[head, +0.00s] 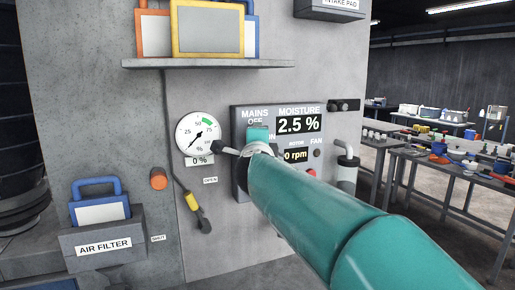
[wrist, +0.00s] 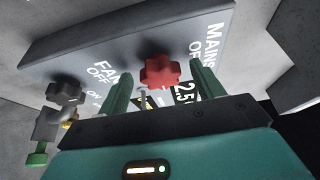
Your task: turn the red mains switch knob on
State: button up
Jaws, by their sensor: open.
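In the head view my gripper (head: 252,147) is at the left part of the panel (head: 285,110), just under "MAINS OFF", and hides the knob.
A dark fan knob (wrist: 65,92) sits on the same panel. In the head view a round gauge (head: 198,134) at 0 % is close left of my gripper.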

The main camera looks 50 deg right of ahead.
jog(key=v, duration=1.3)
jog(key=shift+s+a, duration=0.15)
jog(key=shift+a, duration=0.1)
